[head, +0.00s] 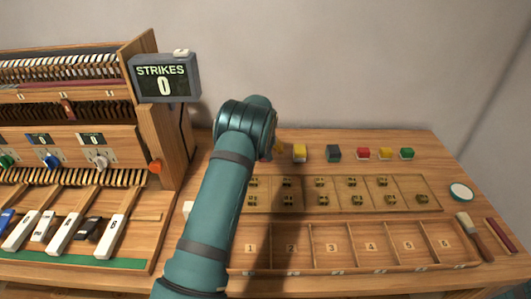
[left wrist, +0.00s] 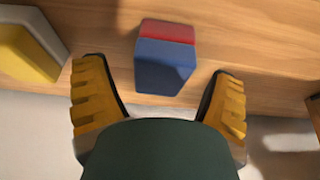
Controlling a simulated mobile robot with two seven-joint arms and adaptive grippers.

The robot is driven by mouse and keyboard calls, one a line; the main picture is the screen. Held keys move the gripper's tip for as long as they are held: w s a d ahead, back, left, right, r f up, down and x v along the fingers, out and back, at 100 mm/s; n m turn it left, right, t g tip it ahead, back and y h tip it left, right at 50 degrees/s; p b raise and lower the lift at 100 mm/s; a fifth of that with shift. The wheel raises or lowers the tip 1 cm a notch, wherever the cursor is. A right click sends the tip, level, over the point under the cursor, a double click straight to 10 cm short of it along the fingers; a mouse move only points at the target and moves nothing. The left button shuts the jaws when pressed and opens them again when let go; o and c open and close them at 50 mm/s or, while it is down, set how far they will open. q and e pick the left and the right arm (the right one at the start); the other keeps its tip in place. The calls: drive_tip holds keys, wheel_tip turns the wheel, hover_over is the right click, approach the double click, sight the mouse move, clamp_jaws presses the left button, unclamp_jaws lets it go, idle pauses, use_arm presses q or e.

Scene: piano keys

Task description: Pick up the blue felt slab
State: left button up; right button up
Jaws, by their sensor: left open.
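The blue felt slab (left wrist: 163,66) shows in the left wrist view as a blue block with a red layer along one side. It rests on the wooden surface, between and just beyond the fingertips of my left gripper (left wrist: 160,78). The gripper is open, with yellow ribbed fingers apart on either side, and holds nothing. My right gripper is not in view.
A yellow slab with a white layer (left wrist: 28,52) lies beside it. In the head view a row holds a yellow (head: 300,153), a dark blue-grey (head: 333,153), a red (head: 363,153) and further slabs. A compartmented tray (head: 445,190) lies in front; the piano cabinet (head: 160,125) stands left.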

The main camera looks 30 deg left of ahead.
use_arm(q)
drive_tip(key=c, duration=1)
drive_tip(key=shift+r, duration=0.1)
